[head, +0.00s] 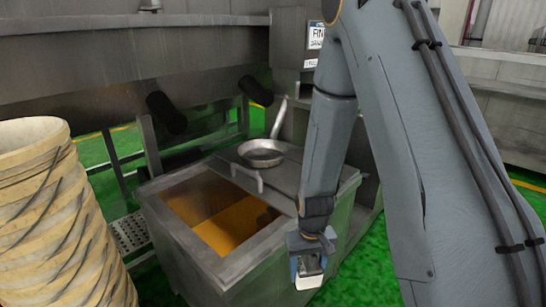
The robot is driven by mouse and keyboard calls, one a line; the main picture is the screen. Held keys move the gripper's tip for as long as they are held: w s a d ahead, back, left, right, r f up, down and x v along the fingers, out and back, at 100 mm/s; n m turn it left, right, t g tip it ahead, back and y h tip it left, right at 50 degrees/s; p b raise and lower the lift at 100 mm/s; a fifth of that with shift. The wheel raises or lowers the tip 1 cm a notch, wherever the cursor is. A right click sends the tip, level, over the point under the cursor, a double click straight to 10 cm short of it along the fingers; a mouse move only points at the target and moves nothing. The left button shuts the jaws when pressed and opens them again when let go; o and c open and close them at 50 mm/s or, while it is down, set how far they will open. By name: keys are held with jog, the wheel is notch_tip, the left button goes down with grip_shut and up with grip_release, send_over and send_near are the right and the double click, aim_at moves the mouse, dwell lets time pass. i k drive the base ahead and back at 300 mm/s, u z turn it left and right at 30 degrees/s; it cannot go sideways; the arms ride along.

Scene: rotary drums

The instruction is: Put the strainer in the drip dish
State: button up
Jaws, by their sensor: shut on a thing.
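A round, shallow metal vessel (262,152) stands on the tank's flat cover, with a long handle (279,118) slanting up to the right behind it. I take this to be the strainer or the drip dish; I cannot tell whether bowl and handle are one piece or a strainer resting in a dish. My gripper (309,268) points down at the tank's front right edge, right of and below the vessel and apart from it. It is shut on a small pale thing (308,283), mostly hidden by the jaws, that I cannot identify.
An open metal tank (178,232) with orange-brown liquid (225,228) lies left of my gripper; a bent lid handle (247,178) rises from its cover. Stacked tan baskets (55,215) stand at the left. A large machine trough (130,60) overhangs behind. Green floor (352,255) shows at right.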

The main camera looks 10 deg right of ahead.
aim_at(267, 159)
jog(key=z, duration=2.3)
jog(key=i, duration=1.9)
jog(key=u, duration=3.15)
